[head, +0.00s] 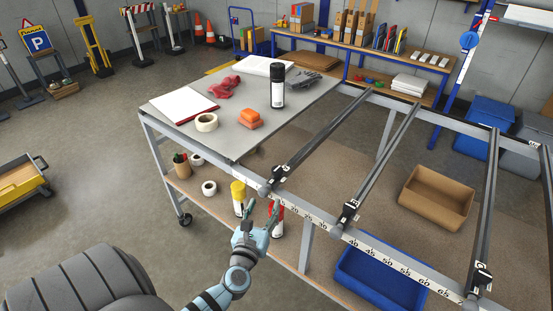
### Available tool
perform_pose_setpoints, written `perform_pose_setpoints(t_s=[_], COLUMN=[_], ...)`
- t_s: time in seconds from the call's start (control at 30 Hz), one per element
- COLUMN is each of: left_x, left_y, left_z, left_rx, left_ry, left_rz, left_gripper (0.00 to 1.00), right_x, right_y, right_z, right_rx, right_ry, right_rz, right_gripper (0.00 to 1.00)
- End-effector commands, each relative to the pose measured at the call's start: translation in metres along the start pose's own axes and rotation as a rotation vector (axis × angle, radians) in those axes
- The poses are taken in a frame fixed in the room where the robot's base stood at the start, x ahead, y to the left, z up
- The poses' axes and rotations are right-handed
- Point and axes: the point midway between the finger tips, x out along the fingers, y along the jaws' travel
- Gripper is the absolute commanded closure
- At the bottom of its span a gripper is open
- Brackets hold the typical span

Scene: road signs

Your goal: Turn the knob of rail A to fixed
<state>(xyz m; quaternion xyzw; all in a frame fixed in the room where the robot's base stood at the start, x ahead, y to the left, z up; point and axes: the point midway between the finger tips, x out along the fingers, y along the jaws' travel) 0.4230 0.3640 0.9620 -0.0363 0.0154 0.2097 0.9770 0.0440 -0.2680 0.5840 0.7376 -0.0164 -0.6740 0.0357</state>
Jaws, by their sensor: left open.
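Several dark rails cross the open metal frame, each with a black clamp at the front beam. I cannot read which label says A, nor any knob's setting. My left gripper (262,213) is open and empty, just below and in front of the left knob, apart from it. My right gripper is out of view.
The front beam (383,250) carries a numbered scale. The grey tabletop (232,139) holds a black spray can (277,86), tape and orange blocks. Yellow and red cans stand on the shelf below. A blue crate (380,278) and cardboard box (437,197) lie under the frame.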

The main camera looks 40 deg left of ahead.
Motion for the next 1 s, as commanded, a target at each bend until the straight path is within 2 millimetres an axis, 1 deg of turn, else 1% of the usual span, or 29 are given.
perform_pose_setpoints(t_s=[0.03, 0.1, 0.17, 0.23, 0.33, 0.5, 0.6, 0.7, 0.77, 1.0], left_x=[0.002, 0.009, 0.019, 0.035, 0.063, 0.109, 0.128, 0.139, 0.143, 0.146], left_y=[-0.003, -0.005, -0.005, -0.004, -0.004, -0.005, -0.005, -0.005, -0.005, -0.005], left_z=[0.015, 0.022, 0.021, 0.021, 0.022, 0.020, 0.020, 0.021, 0.022, 0.023], left_rx=[0.042, 0.071, 0.073, 0.071, 0.069, 0.068, 0.066, 0.067, 0.066, 0.065], left_ry=[-0.032, -0.053, -0.054, -0.053, -0.053, -0.051, -0.049, -0.049, -0.047, -0.047], left_rz=[-0.006, -0.010, -0.009, -0.008, -0.008, -0.007, -0.008, -0.008, -0.008, -0.009], left_gripper=[0.50, 0.50, 0.50, 0.50, 0.50, 0.50, 0.50, 0.50, 0.50, 0.50], right_x=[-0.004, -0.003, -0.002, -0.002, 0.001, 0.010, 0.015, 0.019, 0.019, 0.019], right_y=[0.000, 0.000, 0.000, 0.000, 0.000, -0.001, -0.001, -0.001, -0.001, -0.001], right_z=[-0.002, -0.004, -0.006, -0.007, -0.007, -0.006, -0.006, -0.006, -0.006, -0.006], right_rx=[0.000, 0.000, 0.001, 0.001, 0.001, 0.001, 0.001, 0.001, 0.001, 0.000], right_ry=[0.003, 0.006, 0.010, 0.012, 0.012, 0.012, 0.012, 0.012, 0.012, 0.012], right_rz=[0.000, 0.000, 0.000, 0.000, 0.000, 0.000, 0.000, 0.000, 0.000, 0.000], right_gripper=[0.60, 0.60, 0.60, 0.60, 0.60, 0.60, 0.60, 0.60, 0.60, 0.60])
